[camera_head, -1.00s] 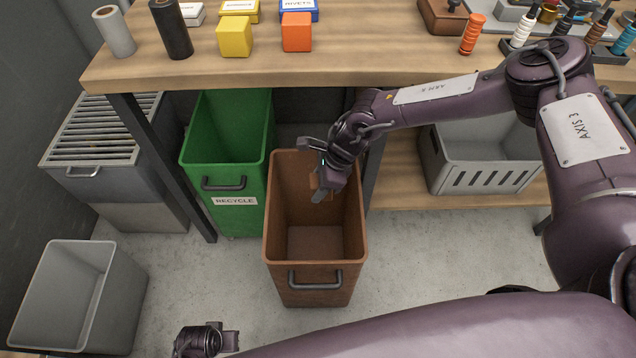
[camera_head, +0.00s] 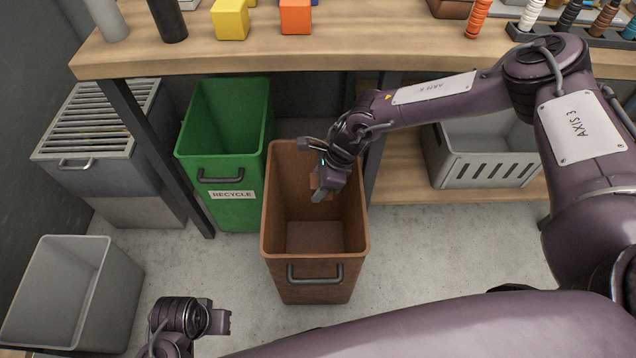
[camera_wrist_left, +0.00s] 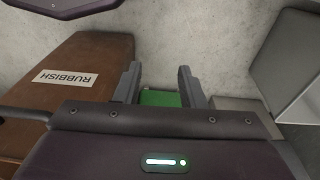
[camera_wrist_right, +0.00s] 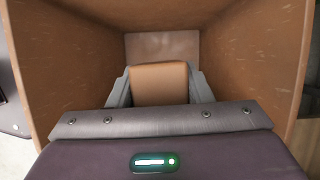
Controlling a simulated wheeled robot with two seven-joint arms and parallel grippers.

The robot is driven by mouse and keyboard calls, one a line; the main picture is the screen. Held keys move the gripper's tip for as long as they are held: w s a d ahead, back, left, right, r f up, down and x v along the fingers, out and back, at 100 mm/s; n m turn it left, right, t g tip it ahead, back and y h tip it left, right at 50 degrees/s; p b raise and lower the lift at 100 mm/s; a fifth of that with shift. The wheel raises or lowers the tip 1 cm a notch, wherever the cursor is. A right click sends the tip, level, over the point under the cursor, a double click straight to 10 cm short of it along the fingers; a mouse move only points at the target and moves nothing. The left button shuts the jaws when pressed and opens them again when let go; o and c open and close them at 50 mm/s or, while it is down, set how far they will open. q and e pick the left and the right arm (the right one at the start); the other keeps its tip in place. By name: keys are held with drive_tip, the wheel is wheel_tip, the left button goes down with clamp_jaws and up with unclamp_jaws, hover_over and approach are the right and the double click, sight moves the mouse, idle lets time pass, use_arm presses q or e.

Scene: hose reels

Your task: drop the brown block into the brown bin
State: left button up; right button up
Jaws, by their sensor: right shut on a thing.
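The brown bin (camera_head: 315,272) stands open on the floor in front of the bench, and the left wrist view shows its side (camera_wrist_left: 85,62) with a RUBBISH label. My right gripper (camera_head: 321,184) is over the mouth of the bin, pointing down into it. In the right wrist view my right gripper (camera_wrist_right: 160,88) is shut on the brown block (camera_wrist_right: 160,82), with the bin walls around it and the bin floor below. In the head view the block is mostly hidden by the gripper. My left gripper (camera_wrist_left: 158,84) is open and empty, low in front of the bins.
A green RECYCLE bin (camera_head: 225,150) stands left of the brown bin. A grey bin (camera_head: 75,300) is at the lower left, near a slatted grey cabinet (camera_head: 100,130). A grey crate (camera_head: 485,165) sits on the shelf at right. The bench edge (camera_head: 240,60) runs above the bins.

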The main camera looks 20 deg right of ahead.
drive_tip(key=o, duration=1.1)
drive_tip(key=shift+d+r, duration=0.1)
drive_tip(key=shift+r, duration=0.25)
use_arm(q)
drive_tip(key=f, duration=0.1)
drive_tip(key=f+p, duration=0.1)
drive_tip(key=f, duration=0.2)
drive_tip(key=shift+w+a+f, duration=0.1)
drive_tip(key=shift+a+f, duration=0.15)
drive_tip(key=shift+f, duration=0.05)
use_arm(e)
drive_tip(key=v, duration=0.7)
